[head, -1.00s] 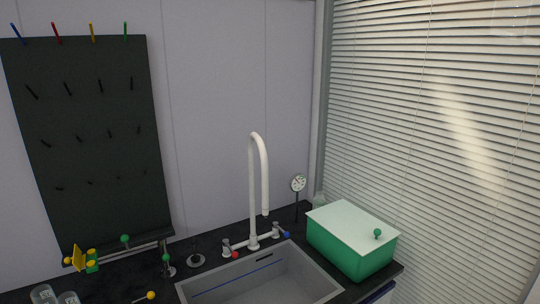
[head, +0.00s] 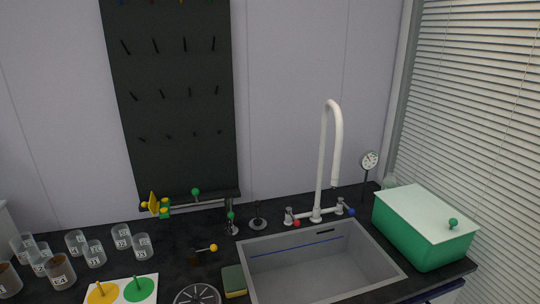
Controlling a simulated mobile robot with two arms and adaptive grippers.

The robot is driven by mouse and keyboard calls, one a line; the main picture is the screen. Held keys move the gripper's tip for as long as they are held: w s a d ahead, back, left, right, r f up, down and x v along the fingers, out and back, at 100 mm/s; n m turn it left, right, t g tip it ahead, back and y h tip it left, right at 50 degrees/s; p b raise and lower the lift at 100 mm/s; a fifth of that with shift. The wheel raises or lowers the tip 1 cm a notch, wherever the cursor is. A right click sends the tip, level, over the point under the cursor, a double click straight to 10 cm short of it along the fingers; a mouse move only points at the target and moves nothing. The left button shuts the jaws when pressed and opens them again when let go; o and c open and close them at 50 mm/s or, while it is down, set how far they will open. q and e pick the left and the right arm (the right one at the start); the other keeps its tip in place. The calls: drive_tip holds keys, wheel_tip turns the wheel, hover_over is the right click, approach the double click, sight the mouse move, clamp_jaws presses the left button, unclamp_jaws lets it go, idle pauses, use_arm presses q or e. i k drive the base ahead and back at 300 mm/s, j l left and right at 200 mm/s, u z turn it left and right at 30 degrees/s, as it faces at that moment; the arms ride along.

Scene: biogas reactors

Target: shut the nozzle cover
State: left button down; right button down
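A small yellow flap (head: 153,203), which looks like the nozzle cover, stands up at the left end of a metal pipe (head: 212,203) below the dark pegboard. It appears swung open, away from the green and yellow nozzle piece (head: 165,208) beside it. A yellow ball knob (head: 145,205) shows at the flap's left side. A green ball knob (head: 195,192) stands on the pipe. The hinge is too small to make out. Neither gripper is in view.
Several labelled beakers (head: 141,246) stand at the counter's left, near a white card (head: 122,290) with yellow and green discs. A sink (head: 390,260) with a white faucet (head: 322,165), a sponge (head: 234,281) and a green box (head: 410,235) are to the right.

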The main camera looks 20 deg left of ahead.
sight(154, 206)
drive_tip(key=k+j, duration=0.1)
drive_tip(key=j, duration=0.3)
drive_tip(key=k+j, duration=0.15)
drive_tip(key=j, duration=0.25)
drive_tip(key=k+j, duration=0.1)
drive_tip(key=j, duration=0.35)
drive_tip(key=k+j, duration=0.15)
drive_tip(key=j, duration=0.25)
drive_tip(key=k+j, duration=0.1)
drive_tip(key=j, duration=0.3)
drive_tip(key=k+j, duration=0.15)
drive_tip(key=j, duration=0.25)
drive_tip(key=k+j, duration=0.1)
drive_tip(key=j, duration=0.3)
